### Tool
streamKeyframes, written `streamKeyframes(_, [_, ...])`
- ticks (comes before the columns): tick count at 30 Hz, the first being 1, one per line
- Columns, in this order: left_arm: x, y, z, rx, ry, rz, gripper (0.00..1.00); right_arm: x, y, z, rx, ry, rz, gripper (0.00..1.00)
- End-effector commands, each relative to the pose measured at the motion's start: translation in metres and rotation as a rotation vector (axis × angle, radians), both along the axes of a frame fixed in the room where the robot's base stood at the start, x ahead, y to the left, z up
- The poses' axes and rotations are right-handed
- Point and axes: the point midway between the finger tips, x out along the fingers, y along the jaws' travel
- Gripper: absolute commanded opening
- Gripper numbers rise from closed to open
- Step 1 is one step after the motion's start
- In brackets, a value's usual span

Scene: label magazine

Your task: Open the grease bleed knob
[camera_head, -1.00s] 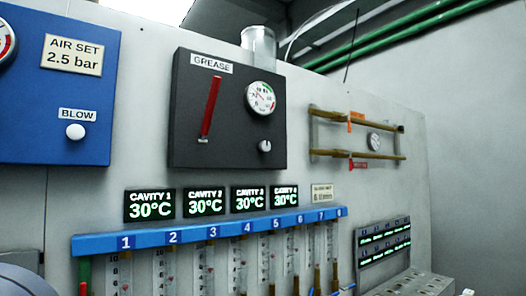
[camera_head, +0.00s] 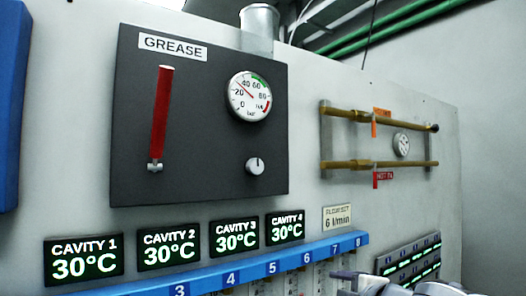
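The dark grease panel (camera_head: 210,170) hangs on the grey wall, left of centre in the head view. Its small round light-grey knob (camera_head: 255,166) sits at the lower right of the panel, with a mark near its top edge. Nothing touches the knob. Above it is a round pressure gauge (camera_head: 249,97) with its needle between 20 and 40. A red vertical tube (camera_head: 161,115) is at the left. My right gripper (camera_head: 338,283) shows partly at the bottom edge, below and right of the knob and apart from it; its opening is unclear. My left gripper is out of view.
Below the panel are several cavity displays (camera_head: 83,260) and a blue numbered rail (camera_head: 215,280). To the right, two brass pipes (camera_head: 385,164) stick out from the wall. The space before the knob is clear.

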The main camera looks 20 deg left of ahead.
Motion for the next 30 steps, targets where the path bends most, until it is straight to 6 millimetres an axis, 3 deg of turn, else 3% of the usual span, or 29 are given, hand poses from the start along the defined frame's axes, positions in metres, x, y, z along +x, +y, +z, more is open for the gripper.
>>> streamKeyframes(1, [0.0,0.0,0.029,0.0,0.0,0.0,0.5,0.011,0.013,0.071,-0.071,-0.188,0.11,0.73])
streamKeyframes(3, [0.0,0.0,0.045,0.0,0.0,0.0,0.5,0.012,0.032,0.134,-0.188,-0.43,0.257,0.73])
streamKeyframes(6, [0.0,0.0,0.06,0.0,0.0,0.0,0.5,0.001,0.052,0.19,-0.344,-0.693,0.426,0.73])
streamKeyframes(9, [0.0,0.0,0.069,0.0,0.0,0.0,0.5,-0.01,0.064,0.217,-0.455,-0.856,0.541,0.73])
streamKeyframes(16, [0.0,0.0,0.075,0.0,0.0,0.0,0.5,-0.014,0.082,0.228,-0.533,-0.963,0.625,0.73])
streamKeyframes(30, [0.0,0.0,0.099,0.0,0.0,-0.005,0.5,0.03,0.148,0.228,-0.531,-0.959,0.621,0.73])
